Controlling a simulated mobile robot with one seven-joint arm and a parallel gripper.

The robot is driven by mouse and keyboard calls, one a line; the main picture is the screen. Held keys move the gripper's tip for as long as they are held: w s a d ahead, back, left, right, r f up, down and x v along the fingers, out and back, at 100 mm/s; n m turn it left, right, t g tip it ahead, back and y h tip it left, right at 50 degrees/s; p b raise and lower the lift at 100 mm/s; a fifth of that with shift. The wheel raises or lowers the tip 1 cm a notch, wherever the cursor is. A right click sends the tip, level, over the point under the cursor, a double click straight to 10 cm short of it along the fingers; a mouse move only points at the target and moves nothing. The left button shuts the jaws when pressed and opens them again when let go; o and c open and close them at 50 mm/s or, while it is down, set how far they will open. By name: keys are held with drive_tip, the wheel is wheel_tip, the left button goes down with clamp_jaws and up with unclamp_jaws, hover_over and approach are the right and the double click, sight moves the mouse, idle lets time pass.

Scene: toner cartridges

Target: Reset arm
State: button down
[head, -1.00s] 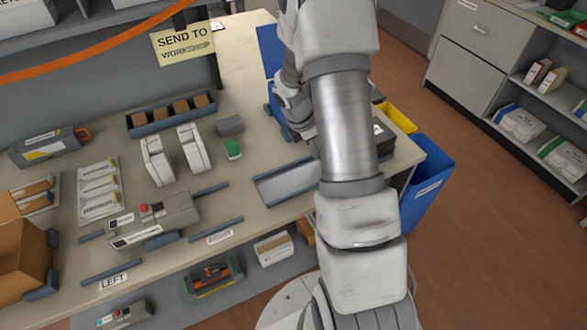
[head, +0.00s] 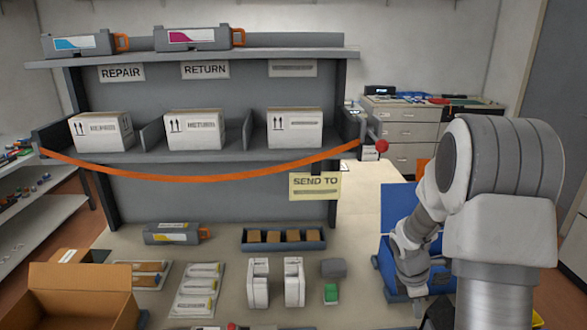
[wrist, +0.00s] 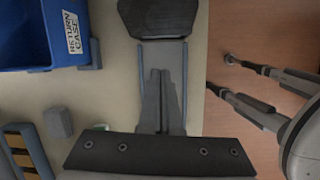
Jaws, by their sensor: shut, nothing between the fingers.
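The task names only my arm. In the head view my arm rises at the right, its large grey joint near the camera and its wrist links bent down over the right end of the worktable. My gripper (wrist: 160,74) shows in the wrist view, its two fingers together and nothing between them. It points over a grey channel-like tray (wrist: 176,62) on the bench, apart from the items to its left. In the head view the fingers cannot be made out.
A blue return-case bin (wrist: 25,35) and a grey block (wrist: 58,122) lie left of my gripper. An orange strap (head: 205,179) hangs before the shelves.

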drive_tip(key=s+a+r+m+t, duration=0.15)
drive_tip(key=a+r+m, duration=0.25)
drive_tip(key=r, duration=0.6)
drive_tip(key=s+a+r+m+t+y, duration=0.1)
drive_tip(key=s+a+r+m+t, duration=0.1)
drive_tip(key=s+a+r+m, duration=0.4)
drive_tip(key=s+a+r+m+t+y, duration=0.1)
drive_tip(key=s+a+r+m, duration=0.5)
drive_tip(key=s, duration=0.6)
wheel_tip(320, 180, up, 2)
drive_tip(key=shift+s+a+r+m+t+y, duration=0.1)
drive_tip(key=shift+s+a+m+t+y, duration=0.25)
drive_tip(key=shift+a+y, duration=0.4)
